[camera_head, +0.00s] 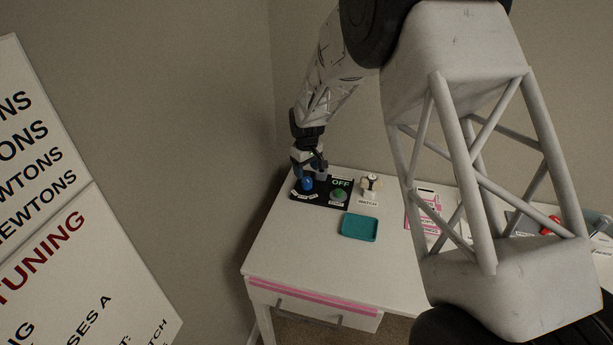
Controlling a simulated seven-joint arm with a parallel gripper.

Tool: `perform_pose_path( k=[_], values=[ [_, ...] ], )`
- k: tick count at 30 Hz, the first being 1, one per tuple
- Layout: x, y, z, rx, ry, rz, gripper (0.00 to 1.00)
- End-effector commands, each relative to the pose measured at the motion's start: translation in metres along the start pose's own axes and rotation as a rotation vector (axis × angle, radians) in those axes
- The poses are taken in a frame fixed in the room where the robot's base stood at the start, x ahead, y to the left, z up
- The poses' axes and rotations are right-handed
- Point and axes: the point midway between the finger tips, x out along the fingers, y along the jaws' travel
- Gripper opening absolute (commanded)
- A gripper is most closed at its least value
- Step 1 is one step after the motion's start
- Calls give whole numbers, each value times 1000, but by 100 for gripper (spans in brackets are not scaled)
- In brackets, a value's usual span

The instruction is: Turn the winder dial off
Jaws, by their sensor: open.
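A black winder panel (322,202) lies at the back left of the white table. It bears a blue dial (307,184) at left, a green dial (340,194) at right, and white "OFF" lettering above the green one. Smaller labels sit by the dials but are too small to read. My gripper (309,174) points down over the panel's left part, at the blue dial. It is open, with its fingers close to the blue dial. I cannot tell whether they touch it. The fingers partly hide the panel's upper left.
A watch on a stand (371,186) is right of the panel. A teal tray (359,227) lies in front. A pink-and-white sheet (424,207) and a red object (550,224) lie farther right. My arm blocks part of the table. The front left tabletop (290,248) is clear.

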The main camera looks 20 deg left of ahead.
Motion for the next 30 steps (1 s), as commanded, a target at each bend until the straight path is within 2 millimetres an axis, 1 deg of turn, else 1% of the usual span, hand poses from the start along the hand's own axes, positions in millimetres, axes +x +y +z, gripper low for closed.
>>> perform_pose_path(
  k=[3,6,10,23,26,30],
  values=[
    [-12,0,0,0,1,0,63],
    [-18,0,0,0,-1,0,63],
    [-21,0,0,0,-1,0,63],
    [-22,0,0,0,-1,0,63],
    [-25,1,3,5,1,1,63],
    [-37,6,13,23,6,3,63]
  ],
)
